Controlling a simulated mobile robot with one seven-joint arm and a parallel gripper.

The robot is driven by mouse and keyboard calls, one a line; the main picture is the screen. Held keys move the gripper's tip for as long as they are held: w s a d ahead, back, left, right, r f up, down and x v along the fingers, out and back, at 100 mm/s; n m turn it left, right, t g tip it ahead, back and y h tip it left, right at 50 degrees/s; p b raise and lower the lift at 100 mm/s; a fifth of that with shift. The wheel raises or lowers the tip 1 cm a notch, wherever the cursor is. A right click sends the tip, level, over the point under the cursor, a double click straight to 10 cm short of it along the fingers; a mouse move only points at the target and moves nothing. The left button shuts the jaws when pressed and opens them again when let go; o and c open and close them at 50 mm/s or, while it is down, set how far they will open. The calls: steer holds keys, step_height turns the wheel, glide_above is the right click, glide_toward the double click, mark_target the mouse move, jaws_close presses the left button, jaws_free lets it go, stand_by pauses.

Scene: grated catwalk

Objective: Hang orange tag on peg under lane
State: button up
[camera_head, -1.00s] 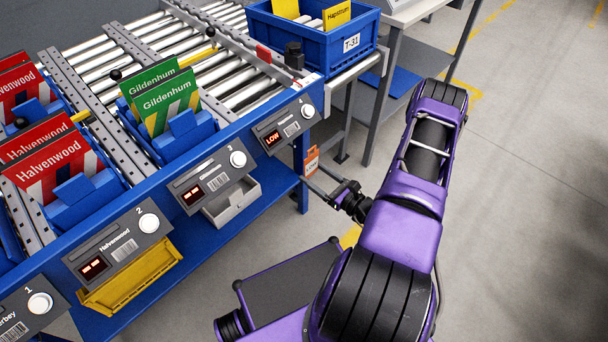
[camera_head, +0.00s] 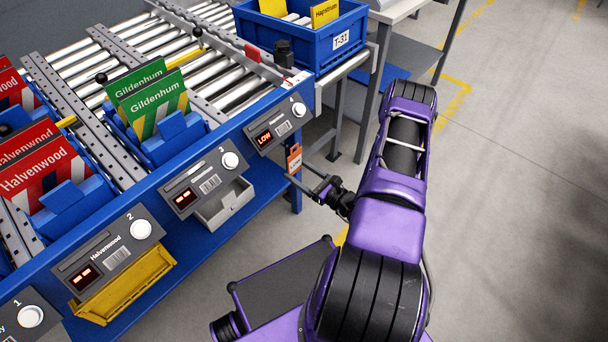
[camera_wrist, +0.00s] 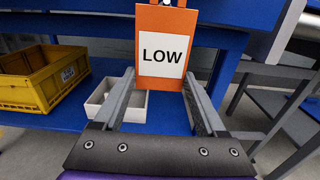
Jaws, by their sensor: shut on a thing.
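The orange tag (camera_head: 294,158), with a white label, hangs upright at my gripper's fingertips just below the lane 4 panel (camera_head: 276,126), whose red display reads LOW. In the wrist view the tag (camera_wrist: 163,42) faces me, and its label reads LOW. My gripper (camera_head: 305,173) is shut on the tag. In the wrist view the two fingers (camera_wrist: 158,75) stand at either side of the tag's lower edge.
A blue lower shelf (camera_head: 262,185) runs under the lanes, with a grey bin (camera_head: 224,203) and a yellow bin (camera_head: 125,285) on it. A blue crate (camera_head: 290,35) marked T-31 stands above. A grey table (camera_head: 410,60) is behind. The floor at right is clear.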

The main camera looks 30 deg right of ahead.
steer(key=shift+b+x, duration=0.3)
steer(key=shift+x, duration=2.1)
steer(key=shift+w+a+f, duration=0.25)
steer(key=shift+w+f, duration=0.35)
steer(key=shift+w, duration=0.05)
steer(key=o, duration=1.1)
steer(key=shift+c, duration=0.2)
steer(key=shift+s, duration=0.1)
steer(key=p+v, duration=0.1)
steer(key=v, duration=1.6)
steer(key=shift+s, duration=0.15)
